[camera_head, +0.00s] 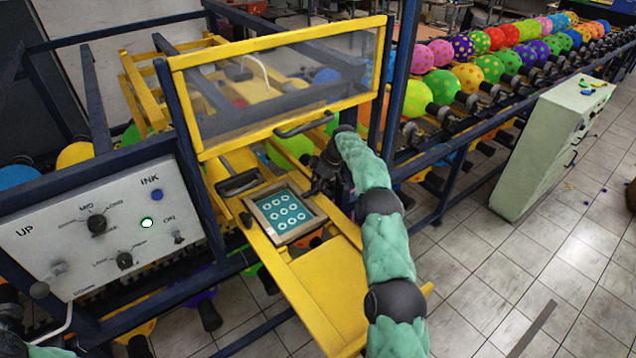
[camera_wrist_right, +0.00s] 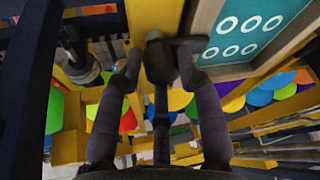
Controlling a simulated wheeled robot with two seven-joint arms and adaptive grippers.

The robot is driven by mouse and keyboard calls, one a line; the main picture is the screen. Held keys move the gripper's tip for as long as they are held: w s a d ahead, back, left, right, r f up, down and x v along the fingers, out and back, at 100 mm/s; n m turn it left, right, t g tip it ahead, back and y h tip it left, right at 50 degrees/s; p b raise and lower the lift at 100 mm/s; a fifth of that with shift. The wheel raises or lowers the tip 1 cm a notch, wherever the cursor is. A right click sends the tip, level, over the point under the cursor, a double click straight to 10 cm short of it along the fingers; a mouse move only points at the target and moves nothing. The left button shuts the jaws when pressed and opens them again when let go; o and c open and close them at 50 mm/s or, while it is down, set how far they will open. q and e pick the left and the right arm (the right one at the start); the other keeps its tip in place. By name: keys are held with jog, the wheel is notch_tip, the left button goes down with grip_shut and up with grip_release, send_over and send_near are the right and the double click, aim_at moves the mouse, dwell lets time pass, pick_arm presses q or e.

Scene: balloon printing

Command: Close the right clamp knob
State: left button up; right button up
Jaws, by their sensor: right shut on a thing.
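The right clamp knob (camera_wrist_right: 160,62) is a dark knob with a short arm reaching over the edge of the printing screen frame. My right gripper (camera_wrist_right: 159,66) is around it, one finger on each side, shut on it. In the head view my right gripper (camera_head: 322,178) is at the right edge of the framed screen (camera_head: 284,212), which has a teal face with pale rings. The knob is hidden there behind my gripper and wrist. A dark knob (camera_head: 246,220) sits on the screen's left side. My left gripper is out of the frame; only part of my left arm shows at lower left.
A control panel (camera_head: 103,226) with knobs and a lit green button stands at left. A raised yellow-framed clear guard (camera_head: 285,85) is above the screen. Racks of colourful balloons (camera_head: 490,66) run to the back right beside a pale cabinet (camera_head: 545,145). Tiled floor is open at lower right.

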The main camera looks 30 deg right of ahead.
jog(key=shift+a, duration=0.25)
jog(key=o, duration=1.1)
jog(key=shift+c, duration=0.2)
jog(key=shift+a, duration=0.15)
jog(key=shift+d+r, duration=0.3)
jog(key=v, duration=0.7)
jog(key=shift+a, duration=0.2)
